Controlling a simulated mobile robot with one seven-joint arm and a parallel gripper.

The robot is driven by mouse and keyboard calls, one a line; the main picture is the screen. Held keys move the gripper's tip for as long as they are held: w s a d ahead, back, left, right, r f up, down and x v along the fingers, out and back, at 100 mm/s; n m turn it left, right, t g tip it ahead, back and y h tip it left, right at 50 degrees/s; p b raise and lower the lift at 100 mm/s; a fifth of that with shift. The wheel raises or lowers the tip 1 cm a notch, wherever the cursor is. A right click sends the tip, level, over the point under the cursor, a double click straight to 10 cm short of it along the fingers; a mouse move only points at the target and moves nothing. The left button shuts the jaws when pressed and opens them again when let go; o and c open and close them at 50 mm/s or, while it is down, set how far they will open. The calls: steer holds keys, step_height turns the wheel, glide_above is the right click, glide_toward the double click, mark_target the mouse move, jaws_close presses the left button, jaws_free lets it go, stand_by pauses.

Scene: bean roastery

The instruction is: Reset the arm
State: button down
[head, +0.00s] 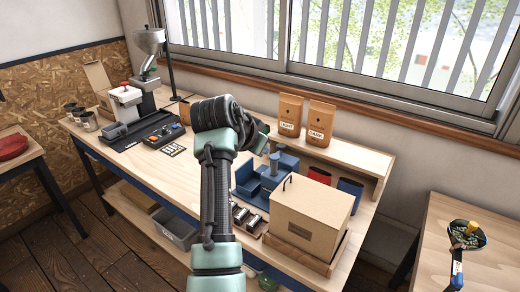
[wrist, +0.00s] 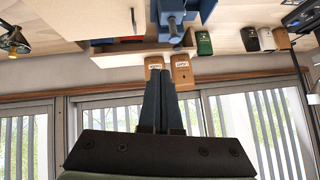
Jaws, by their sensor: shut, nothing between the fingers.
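My arm rises from the bottom centre of the head view and bends over the workbench (head: 185,165). My gripper is hidden behind the arm in the head view. In the wrist view my gripper (wrist: 161,75) shows its two dark fingers together, shut and empty. The wrist picture is upside down, with the windows at the bottom and the bench at the top. The fingertips overlap two brown labelled bags in that view; whether they touch them I cannot tell.
On the bench stand a cardboard box (head: 312,208), a blue holder (head: 262,180), a LIGHT bag (head: 290,113) and a DARK bag (head: 320,122) on a shelf. A grinder (head: 149,45) stands at the left. Side tables flank the bench. Wooden floor is clear at lower left.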

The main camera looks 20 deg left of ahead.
steer(key=s+d+r+n+t+y, duration=0.1)
steer(key=s+d+r+t, duration=0.15)
steer(key=r, duration=0.45)
steer(key=s+d+r+t, duration=0.1)
steer(key=d+r+t, duration=0.2)
steer(key=r, duration=0.3)
steer(key=s+d+r+n+t+y, duration=0.1)
steer(key=d+r+t, duration=0.2)
steer(key=r, duration=0.4)
steer(key=s+d+r+n+t, duration=0.1)
steer(key=s+d+r+t, duration=0.2)
steer(key=s+r, duration=0.5)
steer(key=s+d+r+n+t, duration=0.1)
steer(key=s+d+r+t, duration=0.3)
steer(key=s+r, duration=0.5)
steer(key=s+t, duration=0.2)
steer(key=s, duration=0.4)
steer(key=shift+h, duration=0.4)
steer(key=shift+s+d, duration=0.1)
steer(key=shift+d, duration=0.05)
